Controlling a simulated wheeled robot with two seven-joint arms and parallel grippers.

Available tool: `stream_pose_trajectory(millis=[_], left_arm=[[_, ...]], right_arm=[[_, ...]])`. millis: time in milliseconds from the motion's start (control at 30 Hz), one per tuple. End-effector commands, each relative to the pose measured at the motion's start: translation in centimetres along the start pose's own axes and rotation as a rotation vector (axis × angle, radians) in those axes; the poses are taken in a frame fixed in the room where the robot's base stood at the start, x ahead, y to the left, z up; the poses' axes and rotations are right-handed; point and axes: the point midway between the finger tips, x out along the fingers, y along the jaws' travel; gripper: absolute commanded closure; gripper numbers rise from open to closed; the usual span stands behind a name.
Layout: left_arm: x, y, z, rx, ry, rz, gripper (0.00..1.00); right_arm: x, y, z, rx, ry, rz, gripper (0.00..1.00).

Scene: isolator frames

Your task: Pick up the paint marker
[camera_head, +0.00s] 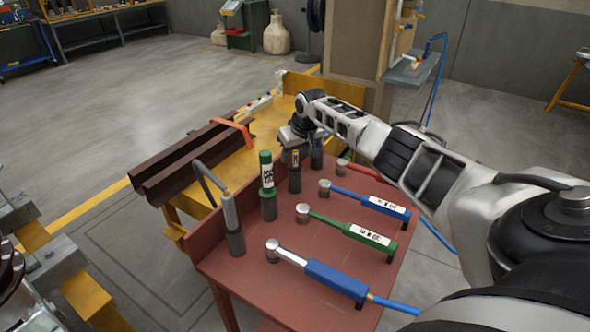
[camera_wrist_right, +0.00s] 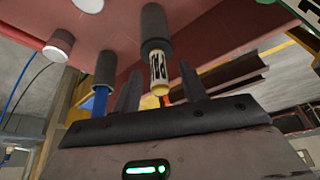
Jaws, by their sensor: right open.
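A slim marker with a white, dark-lettered label stands upright in a dark holder on the red table; in the head view this marker (camera_head: 295,158) is just below my right gripper (camera_head: 296,143). In the right wrist view, which looks inverted, the marker (camera_wrist_right: 158,66) shows its yellow end between the two open fingers of my right gripper (camera_wrist_right: 160,78), with no clear contact. Its holder (camera_wrist_right: 155,28) is beyond the fingertips. A green marker (camera_head: 266,168) stands in the neighbouring holder. My left gripper is not in view.
A blue item (camera_head: 316,155) stands in a holder just right of the gripper; it also shows in the wrist view (camera_wrist_right: 101,99). A grey hosed tool (camera_head: 230,212) stands at left. Several handled tools lie on the red table (camera_head: 325,249). Brown beams (camera_head: 185,165) lie behind on a yellow bench.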

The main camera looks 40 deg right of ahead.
Motion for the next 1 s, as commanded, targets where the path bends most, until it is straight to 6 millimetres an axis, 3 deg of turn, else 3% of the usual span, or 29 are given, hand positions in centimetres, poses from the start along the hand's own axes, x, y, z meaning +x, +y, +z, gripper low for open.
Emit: stream_pose_trajectory(millis=[167, 333, 667, 767, 1000], left_arm=[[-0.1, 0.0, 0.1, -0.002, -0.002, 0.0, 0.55], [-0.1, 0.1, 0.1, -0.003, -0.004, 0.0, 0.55], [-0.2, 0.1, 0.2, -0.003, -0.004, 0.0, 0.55], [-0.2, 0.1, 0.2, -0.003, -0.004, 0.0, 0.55], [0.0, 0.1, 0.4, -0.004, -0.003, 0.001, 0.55]], right_arm=[[0.0, 0.0, 0.0, 0.0, 0.0, 0.0, 0.57], [0.0, 0.0, 0.0, 0.0, 0.0, 0.0, 1.0], [-0.3, 0.0, -0.1, 0.0, 0.001, -0.001, 1.0], [-1.2, 0.0, -0.6, 0.001, 0.003, -0.001, 1.0], [-5.6, 0.0, -2.4, 0.0, 0.005, -0.002, 1.0]])
